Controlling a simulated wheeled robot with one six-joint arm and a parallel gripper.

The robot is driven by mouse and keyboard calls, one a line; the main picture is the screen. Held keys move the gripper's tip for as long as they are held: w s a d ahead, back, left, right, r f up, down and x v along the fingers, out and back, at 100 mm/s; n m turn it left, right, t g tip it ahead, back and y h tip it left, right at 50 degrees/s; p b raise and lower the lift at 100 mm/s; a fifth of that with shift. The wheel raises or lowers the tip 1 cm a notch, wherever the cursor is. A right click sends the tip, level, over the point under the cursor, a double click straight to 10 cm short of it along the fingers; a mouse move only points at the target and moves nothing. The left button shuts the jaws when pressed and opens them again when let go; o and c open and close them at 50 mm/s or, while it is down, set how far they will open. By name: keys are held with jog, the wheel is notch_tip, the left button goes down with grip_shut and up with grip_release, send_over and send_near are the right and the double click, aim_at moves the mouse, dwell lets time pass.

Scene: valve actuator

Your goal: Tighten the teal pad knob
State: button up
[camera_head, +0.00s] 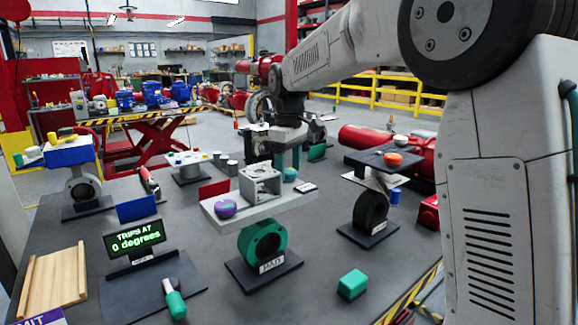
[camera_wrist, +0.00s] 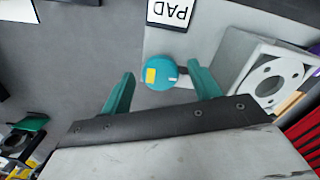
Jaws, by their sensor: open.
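The teal pad knob (camera_head: 290,174) is a small round knob on a light grey plate (camera_head: 262,209), beside a white PAD label (camera_head: 305,187). In the wrist view the knob (camera_wrist: 160,75) carries a yellow mark and a small pale mark, with the PAD label (camera_wrist: 170,13) above it. My gripper (camera_head: 287,160) is open, with its green fingers pointing down at the knob. In the wrist view my gripper (camera_wrist: 162,70) has one finger on each side of the knob, with gaps visible. I cannot tell whether the fingertips are down at the knob's height.
A grey bracket block (camera_head: 260,184) stands close to the knob. A purple knob (camera_head: 225,208) sits on the plate's left end. A display (camera_head: 134,238) reads "TRIPS AT 0 degrees". An orange knob (camera_head: 392,158) is on another stand at right. A green block (camera_head: 352,284) lies in front.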

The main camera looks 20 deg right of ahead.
jog(key=c, duration=1)
jog(key=shift+m, duration=0.4)
jog(key=m, duration=0.3)
jog(key=shift+m, duration=0.3)
jog(key=m, duration=0.4)
jog(key=shift+m, duration=0.3)
jog(key=m, duration=0.4)
jog(key=shift+m, duration=2.5)
